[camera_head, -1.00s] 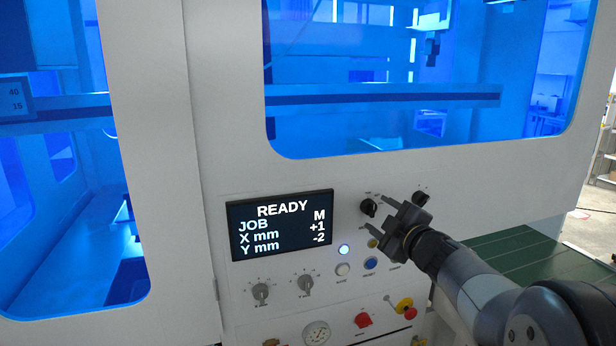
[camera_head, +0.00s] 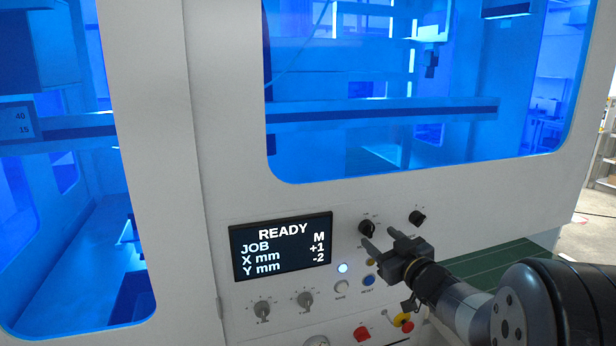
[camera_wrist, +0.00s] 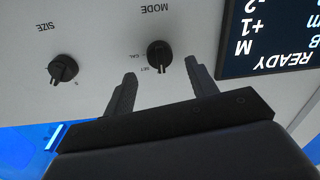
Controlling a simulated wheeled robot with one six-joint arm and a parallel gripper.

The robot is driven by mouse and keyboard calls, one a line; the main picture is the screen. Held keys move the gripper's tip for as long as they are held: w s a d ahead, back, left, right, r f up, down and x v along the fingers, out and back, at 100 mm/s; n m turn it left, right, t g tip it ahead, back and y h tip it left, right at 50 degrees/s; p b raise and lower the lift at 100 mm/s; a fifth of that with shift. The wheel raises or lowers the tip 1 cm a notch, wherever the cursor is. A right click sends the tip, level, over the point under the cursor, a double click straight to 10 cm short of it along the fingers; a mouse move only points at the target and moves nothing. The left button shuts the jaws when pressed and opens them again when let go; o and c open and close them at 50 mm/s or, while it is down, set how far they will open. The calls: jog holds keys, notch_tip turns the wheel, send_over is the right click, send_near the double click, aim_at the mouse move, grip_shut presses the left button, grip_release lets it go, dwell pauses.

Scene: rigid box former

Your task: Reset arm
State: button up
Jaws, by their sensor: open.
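My gripper (camera_head: 373,247) is open and empty in front of the white control panel (camera_head: 250,205). In the head view its fingers point up and left, just below the black mode knob (camera_head: 367,228). In the wrist view, which shows the panel upside down, the mode knob (camera_wrist: 159,55) appears between the two finger tips (camera_wrist: 160,75). I cannot tell whether a finger touches it. The black size knob (camera_wrist: 63,68) stands off to the left there, clear of the fingers. The display (camera_head: 281,246) reads READY, JOB M, X mm +1, Y mm -2.
Below the display are two grey dials (camera_head: 304,299), a lit white lamp (camera_head: 343,268), a white button (camera_head: 341,286) and a blue button (camera_head: 368,281). A red knob (camera_head: 362,334) and a red-and-yellow control (camera_head: 403,321) sit lower. Blue windows (camera_head: 350,130) fill the upper machine. A green surface (camera_head: 490,262) lies right.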

jog(key=b+v, duration=0.1)
jog(key=v, duration=0.6)
jog(key=shift+s, duration=0.15)
jog(key=shift+f, duration=0.1)
